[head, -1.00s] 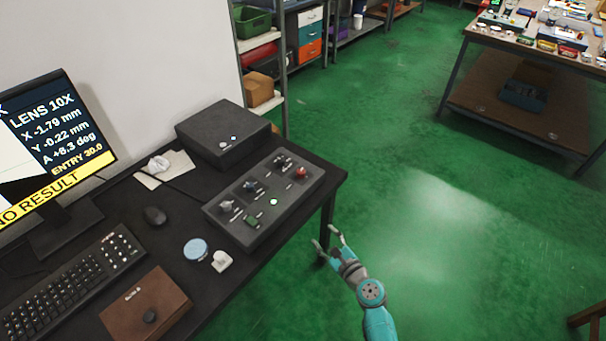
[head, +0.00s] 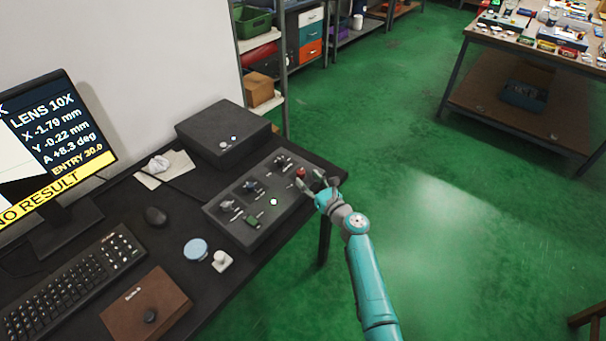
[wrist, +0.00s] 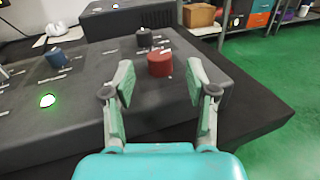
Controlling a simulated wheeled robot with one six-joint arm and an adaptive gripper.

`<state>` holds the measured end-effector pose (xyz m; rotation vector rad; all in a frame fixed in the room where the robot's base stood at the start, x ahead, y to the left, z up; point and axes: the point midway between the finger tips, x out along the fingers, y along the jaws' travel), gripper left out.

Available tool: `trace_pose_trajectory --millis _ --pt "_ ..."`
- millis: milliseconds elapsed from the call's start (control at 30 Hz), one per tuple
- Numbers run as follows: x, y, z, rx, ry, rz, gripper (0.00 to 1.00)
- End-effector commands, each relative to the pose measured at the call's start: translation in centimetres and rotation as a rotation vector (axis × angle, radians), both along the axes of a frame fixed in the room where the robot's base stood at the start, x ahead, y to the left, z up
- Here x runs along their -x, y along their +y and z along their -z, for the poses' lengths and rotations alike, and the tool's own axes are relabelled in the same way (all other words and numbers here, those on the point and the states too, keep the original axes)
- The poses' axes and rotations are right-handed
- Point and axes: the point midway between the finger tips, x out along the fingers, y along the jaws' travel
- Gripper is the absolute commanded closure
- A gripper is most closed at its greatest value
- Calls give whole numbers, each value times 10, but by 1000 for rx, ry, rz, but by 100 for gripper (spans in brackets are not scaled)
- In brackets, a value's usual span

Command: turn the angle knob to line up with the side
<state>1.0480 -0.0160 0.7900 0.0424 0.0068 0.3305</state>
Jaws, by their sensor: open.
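The dark control box (head: 235,235) stands on the desk and carries several knobs. A red knob (head: 301,172) sits near its right end; in the wrist view the red knob (wrist: 159,63) shows between my open fingertips, with clear space on both sides. A blue knob (head: 250,186), a dark knob (head: 281,161) and a grey knob (head: 226,204) are on the same box. The labels are too small to read, so I cannot tell which is the angle knob. My gripper (head: 317,183) is open and empty at the box's right end.
A lit button (head: 273,202) and a green switch (head: 251,220) are on the box. A grey case (head: 222,128) stands behind it. Open green floor is right of the desk.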

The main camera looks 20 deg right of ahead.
Motion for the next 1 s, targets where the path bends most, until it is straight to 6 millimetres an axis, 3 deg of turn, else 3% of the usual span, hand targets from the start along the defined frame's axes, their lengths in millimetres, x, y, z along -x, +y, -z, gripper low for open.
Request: trace_pose_trajectory --millis 233,667,767,900,1000 --pt "-28 10 -1 0 0 -1 43" --pt "-36 13 0 1 0 0 43" --pt "-35 12 0 1 0 0 63" --pt "-35 13 0 1 0 0 98" --pt "-35 13 0 1 0 0 100"
